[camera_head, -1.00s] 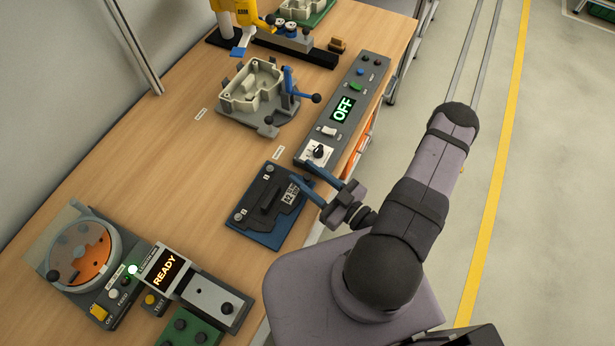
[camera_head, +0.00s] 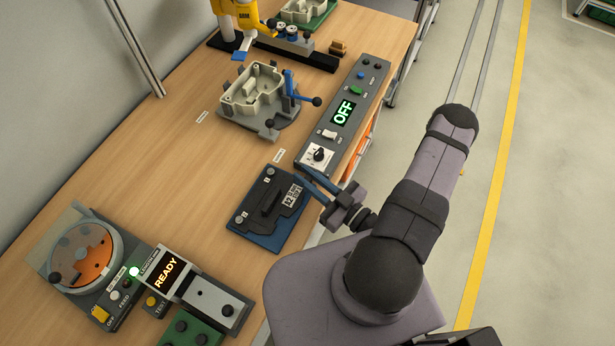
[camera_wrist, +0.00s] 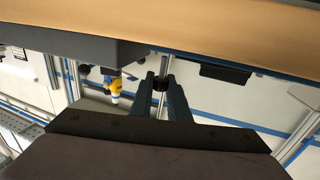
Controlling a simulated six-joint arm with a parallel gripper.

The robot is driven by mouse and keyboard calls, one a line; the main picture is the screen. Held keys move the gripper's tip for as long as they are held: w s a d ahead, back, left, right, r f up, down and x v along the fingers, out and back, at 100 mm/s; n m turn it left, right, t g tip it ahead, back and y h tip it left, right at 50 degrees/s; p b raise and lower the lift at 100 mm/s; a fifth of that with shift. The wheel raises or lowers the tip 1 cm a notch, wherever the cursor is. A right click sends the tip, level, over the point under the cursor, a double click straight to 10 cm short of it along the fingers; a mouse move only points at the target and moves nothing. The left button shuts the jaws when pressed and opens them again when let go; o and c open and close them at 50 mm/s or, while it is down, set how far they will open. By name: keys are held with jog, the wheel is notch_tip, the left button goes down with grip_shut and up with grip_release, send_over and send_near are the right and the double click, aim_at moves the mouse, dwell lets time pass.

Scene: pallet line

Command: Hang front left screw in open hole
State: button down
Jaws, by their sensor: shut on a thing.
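My gripper (camera_head: 308,178) has blue fingers and is at the right edge of the bench, beside the blue-based black fixture plate (camera_head: 262,218) and just below the grey control panel. In the wrist view, the fingertips (camera_wrist: 161,82) are close together on a small dark part (camera_wrist: 160,85). Its shape is mostly hidden, so I cannot tell whether it is a screw. Small round fittings show at the fixture's left corners. I cannot make out a separate front left screw or an open hole.
The control panel (camera_head: 343,117) reads OFF. A cream housing (camera_head: 250,91) sits in a grey fixture with a blue lever clamp (camera_head: 302,95). A feeder (camera_head: 84,259) and a READY display (camera_head: 168,272) are at front left. A yellow tool (camera_head: 247,17) is at the back. The middle-left wood is clear.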

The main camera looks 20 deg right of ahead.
aim_at(307, 176)
notch_tip(307, 176, up, 10)
jog(key=p, duration=0.7)
jog(key=shift+f+p, duration=0.25)
jog(key=shift+p, duration=0.05)
jog(key=shift+w+f+b, duration=0.25)
jog(key=shift+f+b, duration=0.2)
jog(key=shift+b, duration=0.2)
jog(key=w+b, duration=0.1)
jog(key=w+f+b, duration=0.1)
jog(key=b, duration=0.1)
jog(key=w+f+b, duration=0.1)
jog(key=b, duration=0.1)
jog(key=shift+w+d, duration=0.25)
jog(key=shift+d, duration=0.15)
dwell(5.0)
